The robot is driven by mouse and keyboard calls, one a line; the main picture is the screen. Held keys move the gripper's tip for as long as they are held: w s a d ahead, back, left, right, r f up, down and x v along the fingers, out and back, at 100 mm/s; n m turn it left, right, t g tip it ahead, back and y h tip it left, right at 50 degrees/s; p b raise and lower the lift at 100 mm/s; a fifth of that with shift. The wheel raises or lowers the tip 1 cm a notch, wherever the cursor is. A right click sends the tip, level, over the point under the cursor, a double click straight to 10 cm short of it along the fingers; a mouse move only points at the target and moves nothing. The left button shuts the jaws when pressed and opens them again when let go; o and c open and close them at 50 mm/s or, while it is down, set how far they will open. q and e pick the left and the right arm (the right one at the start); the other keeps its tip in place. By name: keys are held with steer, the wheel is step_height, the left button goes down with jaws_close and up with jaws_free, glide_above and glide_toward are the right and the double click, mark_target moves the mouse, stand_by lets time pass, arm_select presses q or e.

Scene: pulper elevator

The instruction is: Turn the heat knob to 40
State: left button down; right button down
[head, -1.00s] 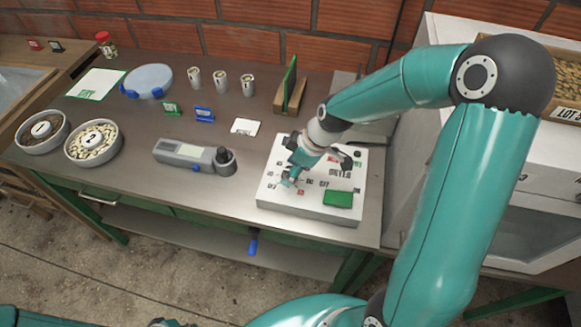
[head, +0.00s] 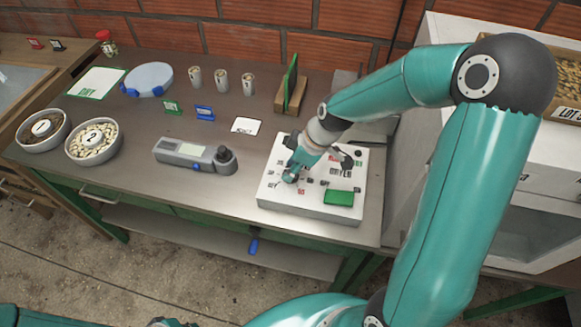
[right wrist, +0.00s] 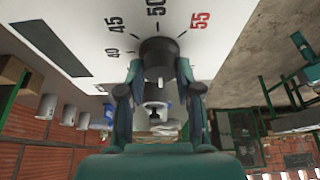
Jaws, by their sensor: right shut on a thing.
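The white dryer control panel (head: 310,208) lies at the right end of the bench. Its heat knob, a dark round knob (right wrist: 158,52), shows in the right wrist view with a printed scale reading 40, 45, 50 and a red 55 around it. My right gripper (head: 291,175) reaches down onto the panel's left part and hides the knob in the head view. In the right wrist view its two fingers (right wrist: 157,75) are closed on the knob from both sides. I cannot make out the knob's pointer. Only a sliver of my left gripper (head: 166,322) shows at the bottom edge.
Two bowls (head: 92,157), small cans (head: 221,80) and a wooden stand (head: 291,97) are farther off. A white cabinet (head: 440,90) stands to the right.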

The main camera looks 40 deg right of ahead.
steer(key=shift+s+f+m+b, duration=0.1)
steer(key=shift+m+b, duration=0.2)
steer(key=shift+m, duration=0.1)
steer(key=shift+f+m+h+b, duration=0.1)
steer(key=shift+m+h+b, duration=0.3)
steer(key=shift+m+b, duration=0.1)
steer(key=m+h+b, duration=0.1)
steer(key=m+b, duration=0.2)
steer(key=b, duration=0.2)
steer(key=m+h+b, duration=0.1)
steer(key=m+b, duration=0.2)
steer(key=b, duration=0.2)
steer(key=m+h+b, duration=0.1)
steer(key=m+b, duration=0.3)
steer(key=b, duration=0.1)
steer(key=shift+a+f+t+h, duration=0.15)
steer(key=shift+a+t+h, duration=0.15)
steer(key=shift+t, duration=0.1)
steer(key=m+h+b, duration=0.1)
steer(key=m+b, duration=0.1)
steer(key=shift+m+g, duration=0.3)
steer(key=shift+r+m+g+h+b, duration=0.15)
steer(key=shift+m+g+h+b, duration=0.2)
steer(key=shift+m, duration=0.45)
steer(key=shift+r+m+g+h+b, duration=0.15)
steer(key=shift+m+b, duration=0.25)
steer(key=shift+m, duration=0.4)
steer(key=c, duration=0.8)
jaws_free()
